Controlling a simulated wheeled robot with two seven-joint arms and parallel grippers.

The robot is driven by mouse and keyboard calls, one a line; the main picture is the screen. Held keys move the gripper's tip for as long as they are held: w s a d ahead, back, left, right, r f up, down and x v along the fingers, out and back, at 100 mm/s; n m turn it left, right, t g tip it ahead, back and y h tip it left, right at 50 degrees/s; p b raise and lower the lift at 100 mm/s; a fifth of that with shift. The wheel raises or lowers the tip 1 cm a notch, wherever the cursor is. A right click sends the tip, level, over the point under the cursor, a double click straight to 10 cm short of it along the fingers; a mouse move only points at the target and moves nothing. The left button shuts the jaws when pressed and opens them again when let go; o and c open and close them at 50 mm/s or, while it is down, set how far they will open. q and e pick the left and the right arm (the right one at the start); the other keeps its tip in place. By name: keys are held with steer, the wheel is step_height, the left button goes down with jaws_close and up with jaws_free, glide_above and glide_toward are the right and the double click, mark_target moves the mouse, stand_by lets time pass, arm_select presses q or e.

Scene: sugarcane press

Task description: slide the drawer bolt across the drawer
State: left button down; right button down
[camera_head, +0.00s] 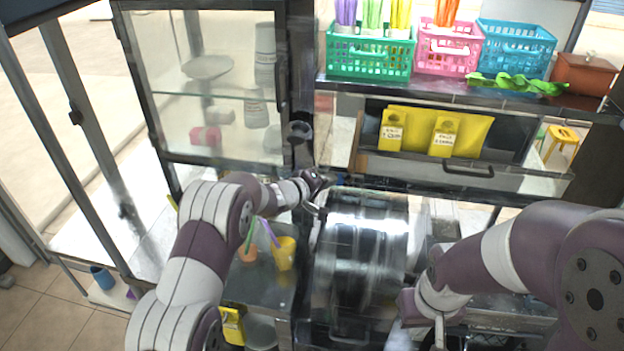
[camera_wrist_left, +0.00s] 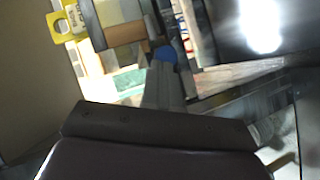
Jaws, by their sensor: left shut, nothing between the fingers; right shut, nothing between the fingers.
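The drawer (camera_head: 400,166) is under the shelf on the right in the head view, with a dark handle (camera_head: 468,171) and yellow packets (camera_head: 437,131) showing above its front. A small blue knob (camera_wrist_left: 167,53), which may belong to the bolt, is in the left wrist view. A blue spot (camera_head: 340,181) shows by the drawer's left end in the head view. My left gripper (camera_head: 320,181) is shut and empty there; its fingertips (camera_wrist_left: 164,70) are right at the blue knob, and contact cannot be told. The bolt's bar is not clear. My right gripper (camera_head: 439,333) is shut and empty, low at right.
A shiny metal drum (camera_head: 362,250) stands below the drawer. A glass-fronted cabinet (camera_head: 205,85) is left of the post. Green (camera_head: 370,68), pink (camera_head: 449,58) and blue baskets (camera_head: 515,62) stand on the shelf. A yellow cup (camera_head: 285,254) stands left of the drum.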

arm_select(q)
steer(key=shift+a, duration=0.15)
steer(key=b+v, duration=0.4)
steer(key=v, duration=0.8)
steer(key=shift+s, duration=0.3)
steer(key=shift+a, duration=0.2)
